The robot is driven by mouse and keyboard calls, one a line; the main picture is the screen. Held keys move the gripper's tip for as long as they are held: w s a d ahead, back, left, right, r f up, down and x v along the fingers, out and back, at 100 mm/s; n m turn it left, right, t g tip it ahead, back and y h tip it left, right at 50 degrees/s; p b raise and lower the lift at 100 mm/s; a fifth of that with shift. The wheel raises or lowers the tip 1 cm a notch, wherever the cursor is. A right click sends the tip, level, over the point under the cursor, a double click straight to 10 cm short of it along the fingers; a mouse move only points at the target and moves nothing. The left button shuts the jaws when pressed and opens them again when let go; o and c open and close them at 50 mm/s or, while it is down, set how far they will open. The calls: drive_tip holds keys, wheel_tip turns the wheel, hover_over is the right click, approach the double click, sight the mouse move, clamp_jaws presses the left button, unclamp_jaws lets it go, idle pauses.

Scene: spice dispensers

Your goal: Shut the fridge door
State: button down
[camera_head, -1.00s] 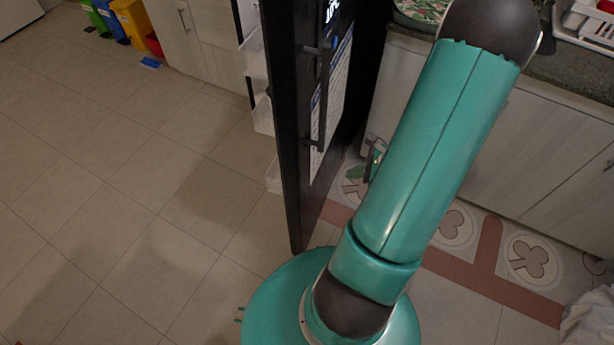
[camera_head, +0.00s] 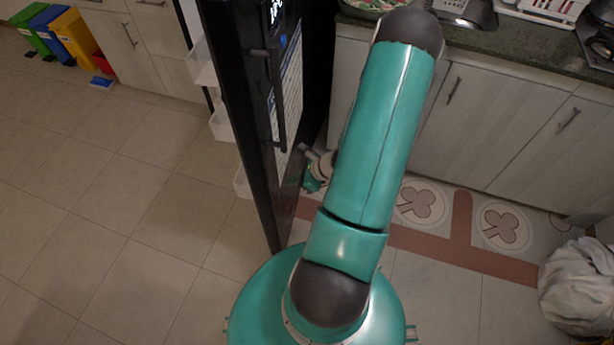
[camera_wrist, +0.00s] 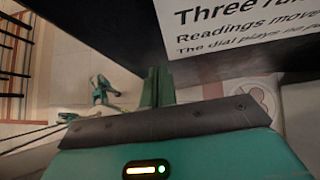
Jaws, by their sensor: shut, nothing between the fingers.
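The black fridge door (camera_head: 240,110) stands open in the head view, seen nearly edge-on. White door shelves (camera_head: 222,125) show on its left side. A dark handle (camera_head: 278,105), a lit display and a white printed sheet (camera_head: 292,85) are on its right side. The sheet (camera_wrist: 240,25) also shows large in the wrist view, on the black door face (camera_wrist: 100,35). My gripper (camera_wrist: 157,75) is shut and empty, its green fingers close by this face; I cannot tell whether they touch it. In the head view my arm mostly hides the gripper.
Pale cabinets (camera_head: 480,120) under a dark counter stand behind and right of my arm. A pale cloth-like bundle (camera_head: 580,285) lies at the right edge. Coloured bins (camera_head: 60,35) stand far left. The tiled floor (camera_head: 120,210) left of the door is clear.

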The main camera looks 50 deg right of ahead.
drive_tip(key=shift+w+a, duration=0.3)
drive_tip(key=shift+w, duration=0.3)
drive_tip(key=shift+w+a, duration=0.3)
drive_tip(key=shift+w, duration=0.25)
drive_tip(key=shift+w, duration=0.15)
